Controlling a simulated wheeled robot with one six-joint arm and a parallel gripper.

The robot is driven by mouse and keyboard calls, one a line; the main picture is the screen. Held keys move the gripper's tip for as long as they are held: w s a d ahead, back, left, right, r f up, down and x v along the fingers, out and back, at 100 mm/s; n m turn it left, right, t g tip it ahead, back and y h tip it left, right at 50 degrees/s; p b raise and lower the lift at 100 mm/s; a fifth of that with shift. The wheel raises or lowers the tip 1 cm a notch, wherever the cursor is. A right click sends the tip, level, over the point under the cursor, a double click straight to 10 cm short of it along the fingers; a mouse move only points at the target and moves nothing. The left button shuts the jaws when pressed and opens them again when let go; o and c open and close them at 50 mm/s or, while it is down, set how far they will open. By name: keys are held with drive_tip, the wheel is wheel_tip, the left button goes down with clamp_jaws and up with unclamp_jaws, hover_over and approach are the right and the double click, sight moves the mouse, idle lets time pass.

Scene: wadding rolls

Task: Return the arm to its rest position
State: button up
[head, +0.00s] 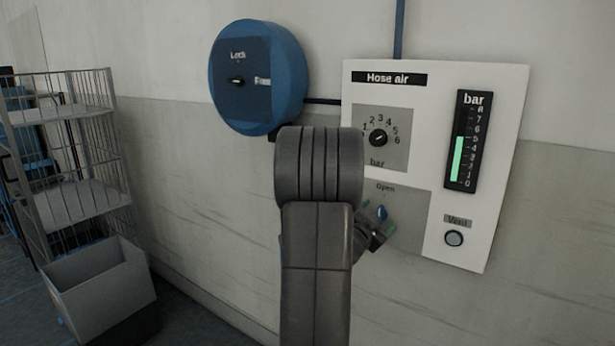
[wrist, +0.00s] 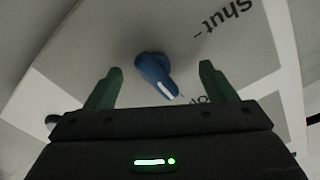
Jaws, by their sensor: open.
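My arm rises in the middle of the head view and hides part of the wall panel (head: 480,240). My gripper (head: 384,222) shows just right of the arm, close to the panel's lower left. In the wrist view my gripper (wrist: 160,90) has its two green fingers apart. A blue valve handle (wrist: 155,75) stands out from the panel between and beyond the fingertips, and I see no finger touching it. The handle also shows in the head view (head: 382,212), below the word "Open". "Shut" is printed on the panel in the wrist view.
The panel has a dial (head: 378,138), a green bar gauge (head: 466,141) and a vent button (head: 454,238). A blue round reel (head: 291,60) hangs on the wall to its left. A wire rack (head: 75,205) and a grey bin (head: 98,283) stand at left.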

drive_tip(key=n+p, duration=0.6)
drive_tip(key=p, duration=0.3)
drive_tip(key=shift+a, duration=0.1)
drive_tip(key=shift+f, duration=0.15)
drive_tip(key=shift+n, duration=0.3)
